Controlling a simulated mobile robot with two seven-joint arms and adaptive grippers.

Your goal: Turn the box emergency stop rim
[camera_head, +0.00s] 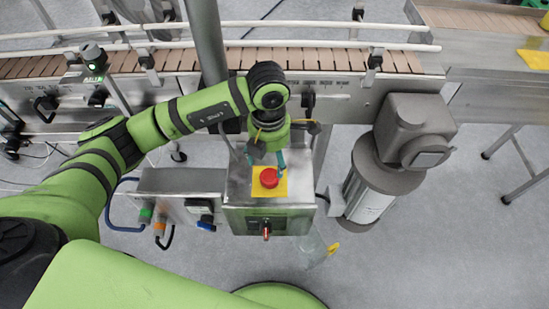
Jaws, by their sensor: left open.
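The emergency stop is a red round button (268,178) on a yellow square plate (262,191). It sits on top of a grey metal box (235,193) in the middle of the head view. My left arm comes in from the left, and my left gripper (267,162) points down at the button's far side. Its fingers are open and apart, with a teal fingertip close to the plate's right edge. I cannot tell whether a finger touches the rim. My right gripper is out of view.
A slatted conveyor (330,60) with rails runs across behind the box. A grey motor (385,165) stands right of the box. The floor (440,250) at the right front is clear.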

